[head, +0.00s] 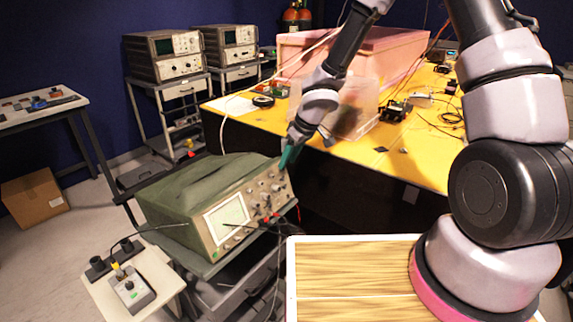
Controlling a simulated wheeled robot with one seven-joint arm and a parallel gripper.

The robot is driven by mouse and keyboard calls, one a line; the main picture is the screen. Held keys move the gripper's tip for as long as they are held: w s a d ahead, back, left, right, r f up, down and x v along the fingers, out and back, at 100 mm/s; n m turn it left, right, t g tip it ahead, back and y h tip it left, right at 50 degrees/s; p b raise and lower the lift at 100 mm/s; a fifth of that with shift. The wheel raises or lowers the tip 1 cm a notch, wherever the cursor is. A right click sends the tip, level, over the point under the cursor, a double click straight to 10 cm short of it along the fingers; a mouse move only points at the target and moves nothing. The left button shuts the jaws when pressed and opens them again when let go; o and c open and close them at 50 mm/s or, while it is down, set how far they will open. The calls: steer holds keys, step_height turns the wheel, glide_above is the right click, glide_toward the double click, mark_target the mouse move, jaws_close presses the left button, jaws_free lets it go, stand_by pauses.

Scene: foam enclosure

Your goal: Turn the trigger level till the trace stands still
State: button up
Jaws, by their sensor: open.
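The oscilloscope (206,203) has a green cover over its top and sits on a cart at the centre left. Its lit screen (227,217) faces right and toward me; the trace on it is too small to make out. Knobs and leads crowd the front panel (262,196) to the right of the screen. I cannot tell which knob is the trigger level. My gripper (289,157) has green fingers and is at the upper right corner of the panel. The fingers overlap in this view, and I cannot tell whether they touch a knob. I see nothing held in them.
A yellow table (420,150) with a pink foam box (400,47), a clear box and small electronics stands behind. A small table with a control box (131,290) is at front left. Two more oscilloscopes stand on carts at the back. Cables hang before the panel.

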steer(key=shift+a+f, duration=0.25)
steer(key=shift+f, duration=0.35)
steer(key=shift+w+a+f, duration=0.2)
steer(key=shift+w+f, duration=0.05)
steer(key=shift+f, duration=0.25)
steer(key=shift+c, duration=0.4)
jaws_close()
